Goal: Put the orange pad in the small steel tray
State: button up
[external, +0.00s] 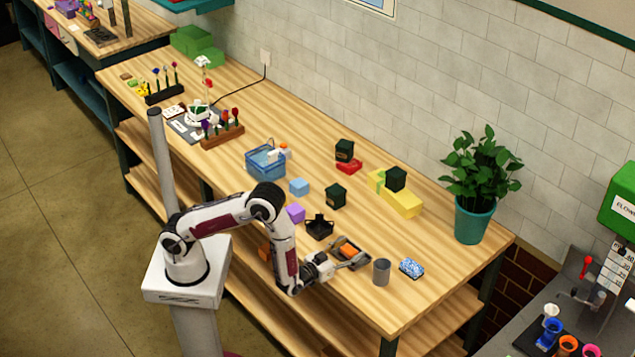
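A small orange pad (347,250) shows just beyond my gripper, within the outline of the small grey steel tray (364,251) near the front right of the table. I cannot tell whether the pad rests on the tray's floor or is held just above it. My gripper (352,264) is low at the tray's near side, and its fingers partly cover the tray. The fingers are too small and overlapped to show whether they are open or shut on the pad.
A grey cup (381,272) and a blue patterned block (411,268) stand right of the tray. A black open holder (320,228) and a purple block (295,213) are to the left. A potted plant (474,185) stands at the right end.

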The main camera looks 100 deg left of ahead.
jog(key=shift+r, duration=0.15)
jog(key=shift+v, duration=6)
jog(key=shift+w, duration=0.1)
